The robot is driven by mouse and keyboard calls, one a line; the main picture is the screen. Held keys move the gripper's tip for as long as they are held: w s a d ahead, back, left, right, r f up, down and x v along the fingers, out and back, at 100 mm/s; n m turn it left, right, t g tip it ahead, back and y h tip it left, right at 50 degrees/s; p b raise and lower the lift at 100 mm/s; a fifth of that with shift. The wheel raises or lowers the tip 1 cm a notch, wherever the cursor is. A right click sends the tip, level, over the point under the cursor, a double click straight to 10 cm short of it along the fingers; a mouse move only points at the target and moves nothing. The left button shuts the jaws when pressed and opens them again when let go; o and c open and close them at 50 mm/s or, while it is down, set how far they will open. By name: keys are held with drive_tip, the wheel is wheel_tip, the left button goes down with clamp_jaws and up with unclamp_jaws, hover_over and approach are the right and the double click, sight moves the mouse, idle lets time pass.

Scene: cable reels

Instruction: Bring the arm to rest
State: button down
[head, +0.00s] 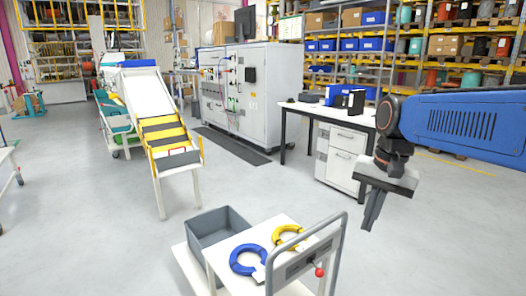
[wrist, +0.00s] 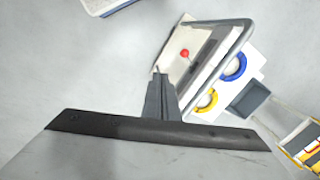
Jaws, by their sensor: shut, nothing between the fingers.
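My gripper (head: 372,219) hangs from my blue arm at the right of the head view, pointing down over open floor. Its fingers are together and hold nothing. It is right of the trolley and in front of the white desk.
A trolley (head: 312,262) carries a blue ring (head: 248,259), a yellow ring (head: 287,238) and a grey bin (head: 218,232). A white desk (head: 342,152) stands behind my gripper. A ramp stand (head: 170,140) is at left. Floor between is clear.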

drive_tip(key=s+d+f+n+t, duration=0.1)
drive_tip(key=s+f+n+t, duration=0.1)
drive_tip(key=s+f, duration=0.3)
drive_tip(key=s+d+f+n+t+h, duration=0.1)
drive_tip(key=s+f+n, duration=0.3)
drive_tip(key=s, duration=0.6)
drive_tip(key=shift+d+f+t, duration=0.55)
drive_tip(key=shift+f+t, duration=0.05)
drive_tip(key=shift+f, duration=0.35)
